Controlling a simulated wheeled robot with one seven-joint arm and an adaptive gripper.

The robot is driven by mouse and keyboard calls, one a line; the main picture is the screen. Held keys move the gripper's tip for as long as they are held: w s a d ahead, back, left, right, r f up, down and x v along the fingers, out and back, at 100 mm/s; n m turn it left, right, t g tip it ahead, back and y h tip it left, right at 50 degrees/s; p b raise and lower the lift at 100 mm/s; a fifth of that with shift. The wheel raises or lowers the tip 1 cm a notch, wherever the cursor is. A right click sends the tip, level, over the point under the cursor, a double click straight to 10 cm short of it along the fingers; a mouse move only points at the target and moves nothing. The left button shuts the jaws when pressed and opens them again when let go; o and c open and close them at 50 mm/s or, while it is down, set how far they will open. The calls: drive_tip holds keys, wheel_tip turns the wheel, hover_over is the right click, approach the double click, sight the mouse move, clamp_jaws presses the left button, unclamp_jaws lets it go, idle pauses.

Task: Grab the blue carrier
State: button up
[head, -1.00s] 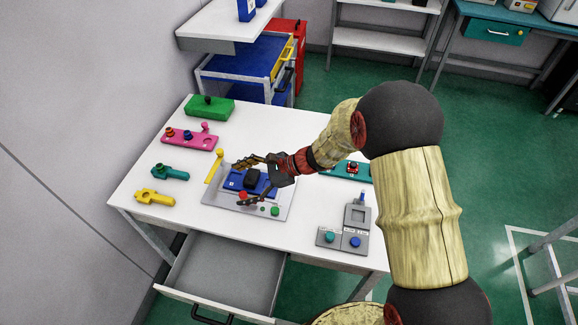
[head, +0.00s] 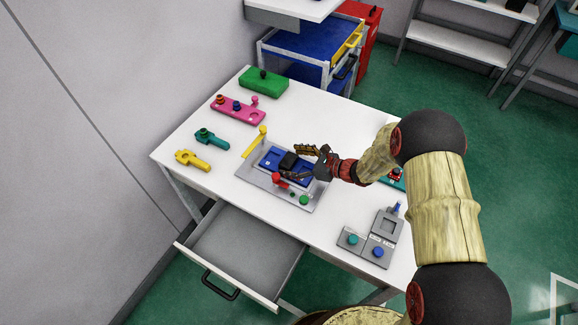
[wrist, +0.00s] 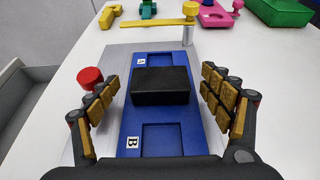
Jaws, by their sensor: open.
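The blue carrier (head: 272,158) is a flat blue plate lying on a grey base plate (head: 253,177) on the white table. In the wrist view the blue carrier (wrist: 134,117) has two square recesses, marked A and B, with a raised black block (wrist: 160,86) between them. The black block also shows in the head view (head: 288,160). My gripper (wrist: 160,98) is open, its two padded fingers on either side of the black block, with gaps on both sides. In the head view my gripper (head: 297,163) is over the carrier and partly hides it.
Around the carrier are a yellow lever (wrist: 160,22), a red knob (wrist: 90,78) and a green button (head: 304,200). Yellow (head: 192,159) and teal (head: 211,138) pieces lie left. A grey button box (head: 365,243) stands right. The drawer (head: 245,247) is open in front.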

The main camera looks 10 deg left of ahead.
drive_tip(key=shift+x, duration=0.9)
drive_tip(key=shift+d, duration=0.1)
drive_tip(key=shift+c, duration=0.6)
drive_tip(key=shift+s+f, duration=0.1)
drive_tip(key=c, duration=1.1)
drive_tip(key=shift+c, duration=0.7)
